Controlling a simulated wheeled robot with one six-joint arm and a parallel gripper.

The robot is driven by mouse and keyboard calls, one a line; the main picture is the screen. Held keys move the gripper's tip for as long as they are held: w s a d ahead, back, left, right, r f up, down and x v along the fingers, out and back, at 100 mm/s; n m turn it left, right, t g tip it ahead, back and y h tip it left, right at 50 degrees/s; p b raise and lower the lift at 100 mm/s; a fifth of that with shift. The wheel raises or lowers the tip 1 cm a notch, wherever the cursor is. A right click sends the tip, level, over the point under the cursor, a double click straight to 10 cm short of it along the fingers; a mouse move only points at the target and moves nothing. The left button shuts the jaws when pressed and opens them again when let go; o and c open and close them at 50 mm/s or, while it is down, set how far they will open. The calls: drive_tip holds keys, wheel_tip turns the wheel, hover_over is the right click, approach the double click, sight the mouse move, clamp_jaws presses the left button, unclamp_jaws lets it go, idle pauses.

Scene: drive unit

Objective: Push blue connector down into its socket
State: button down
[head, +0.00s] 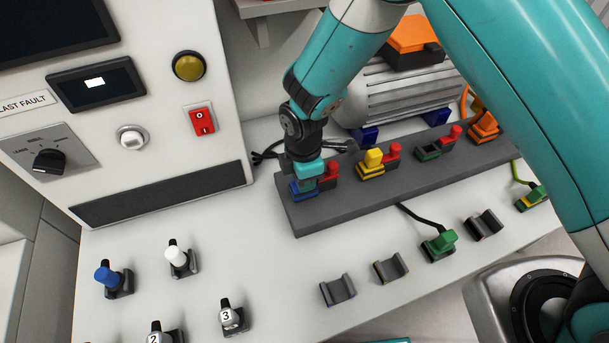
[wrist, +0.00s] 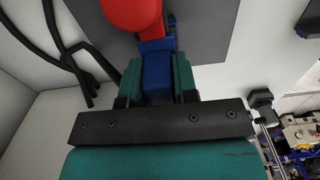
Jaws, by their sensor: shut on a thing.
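The blue connector (wrist: 157,76) is between the two teal fingers of my gripper (wrist: 158,82) in the wrist view. My gripper, shut on the connector, points down at the left end of the grey socket bar (head: 311,226) in the head view. The blue socket (head: 300,192) shows just below the fingers there. A red lever (head: 330,172) stands beside it; it also shows in the wrist view (wrist: 130,12). The connector is mostly hidden by my gripper in the head view, and I cannot tell how deep it sits in the socket.
Along the bar to the right are a yellow connector (head: 374,160), an empty green socket (head: 428,152) and an orange connector (head: 484,122). A green connector (head: 439,243) rests in a holder in front. A panel with switches (head: 130,120) stands at left. A motor (head: 410,95) stands behind.

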drive_tip(key=c, duration=0.8)
unclamp_jaws()
drive_tip(key=shift+f, duration=0.1)
wheel_tip(320, 180, up, 22)
drive_tip(key=shift+r, duration=0.25)
drive_tip(key=shift+d, duration=0.1)
